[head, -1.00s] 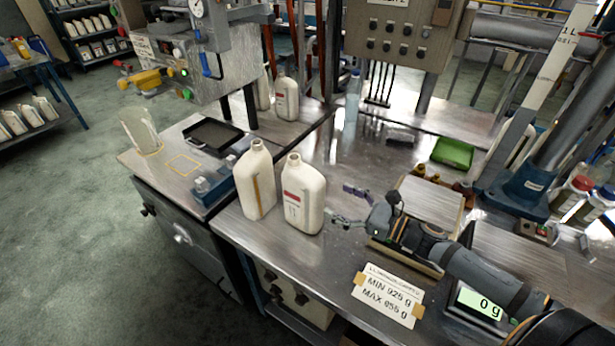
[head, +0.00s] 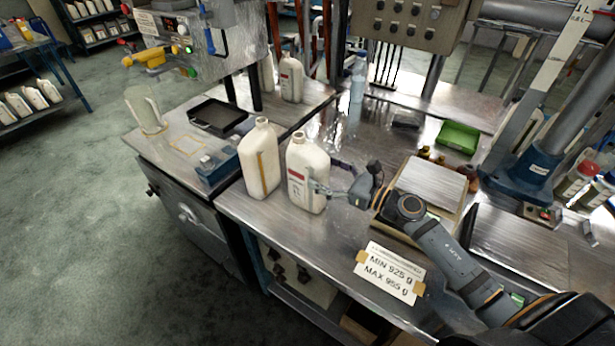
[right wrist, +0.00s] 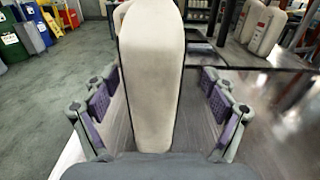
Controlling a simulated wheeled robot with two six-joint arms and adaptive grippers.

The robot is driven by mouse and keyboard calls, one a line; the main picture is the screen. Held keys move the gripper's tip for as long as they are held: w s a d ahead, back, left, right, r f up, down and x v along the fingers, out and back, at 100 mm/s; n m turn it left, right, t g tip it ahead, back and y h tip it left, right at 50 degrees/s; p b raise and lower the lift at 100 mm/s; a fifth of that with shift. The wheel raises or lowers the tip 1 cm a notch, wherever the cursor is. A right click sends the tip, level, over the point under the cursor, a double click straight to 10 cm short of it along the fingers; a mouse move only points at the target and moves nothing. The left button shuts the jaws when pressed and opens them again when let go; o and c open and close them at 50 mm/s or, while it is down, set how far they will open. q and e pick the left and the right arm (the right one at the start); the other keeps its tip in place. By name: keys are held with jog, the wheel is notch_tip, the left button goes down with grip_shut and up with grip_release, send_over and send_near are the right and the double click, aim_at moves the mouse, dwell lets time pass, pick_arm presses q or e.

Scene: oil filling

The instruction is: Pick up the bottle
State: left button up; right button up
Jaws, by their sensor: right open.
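A white bottle with a red label (head: 297,165) stands upright near the front edge of the metal bench. My right gripper (head: 327,178) is open at its right side, with one finger across the bottle's front and the other partly hidden behind it. In the right wrist view the bottle (right wrist: 152,75) stands between the two purple-padded fingers, with a gap on each side. A second white bottle (head: 258,165) stands just to the left of it. My left gripper is not in view.
A scale with a steel plate (head: 432,185) lies beneath and beside my right arm. A sign with MIN and MAX weights (head: 390,273) is at the front edge. A green tray (head: 458,138) is farther back. A black tray (head: 217,117) and a clear jug (head: 145,110) are at left.

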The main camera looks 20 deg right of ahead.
aim_at(308, 167)
jog(key=shift+w+a+r+p, duration=0.25)
jog(key=shift+a+p, duration=0.05)
jog(key=shift+a, duration=0.05)
jog(key=p+x, duration=0.1)
jog(key=x, duration=0.2)
jog(key=shift+a+f+p, duration=0.15)
jog(key=shift+a+p, duration=0.15)
jog(key=shift+a, duration=0.1)
jog(key=shift+w+a+f, duration=0.2)
jog(key=shift+w+a, duration=0.05)
jog(key=shift+w, duration=0.1)
jog(key=c, duration=1.2)
